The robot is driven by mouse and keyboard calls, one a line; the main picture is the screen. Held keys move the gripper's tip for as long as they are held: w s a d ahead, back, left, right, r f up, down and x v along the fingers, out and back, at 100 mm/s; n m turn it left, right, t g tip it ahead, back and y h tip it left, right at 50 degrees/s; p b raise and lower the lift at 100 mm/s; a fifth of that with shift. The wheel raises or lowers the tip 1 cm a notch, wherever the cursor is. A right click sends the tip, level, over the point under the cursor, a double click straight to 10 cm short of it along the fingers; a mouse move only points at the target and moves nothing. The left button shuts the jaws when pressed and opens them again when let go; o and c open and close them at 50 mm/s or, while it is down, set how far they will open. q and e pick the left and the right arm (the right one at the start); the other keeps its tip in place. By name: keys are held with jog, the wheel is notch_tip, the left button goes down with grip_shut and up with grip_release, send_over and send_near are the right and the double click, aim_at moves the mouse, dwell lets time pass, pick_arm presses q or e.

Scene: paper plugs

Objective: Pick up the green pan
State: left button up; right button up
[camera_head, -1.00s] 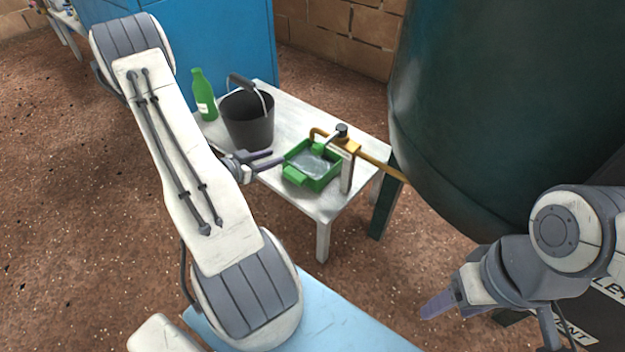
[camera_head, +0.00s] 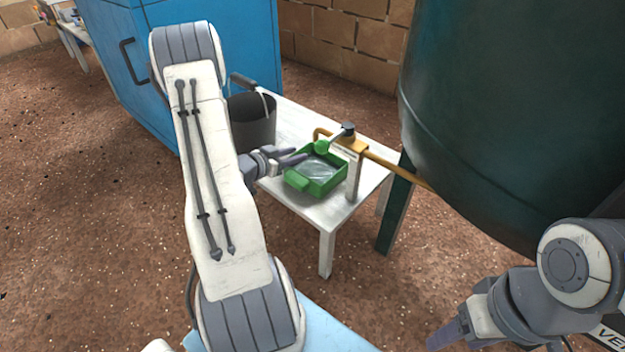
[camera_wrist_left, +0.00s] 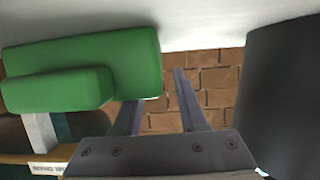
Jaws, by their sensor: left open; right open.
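The green pan (camera_head: 322,184) is a square tray with a grey inside. In the left wrist view the pan (camera_wrist_left: 140,62) fills the left side, beside the open fingers (camera_wrist_left: 158,88). I cannot tell whether a finger touches it. My right gripper (camera_head: 438,342) is open at the lower right, away from the table.
A dark bucket (camera_head: 252,122) stands left of the pan, partly behind my left arm; it also shows in the left wrist view (camera_wrist_left: 282,95). The brass tap (camera_head: 352,146) and its post stand at the pan's right. A large green tank (camera_head: 480,120) borders the white table (camera_head: 330,212).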

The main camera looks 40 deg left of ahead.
pick_arm(q)
grip_shut()
dwell(1.5)
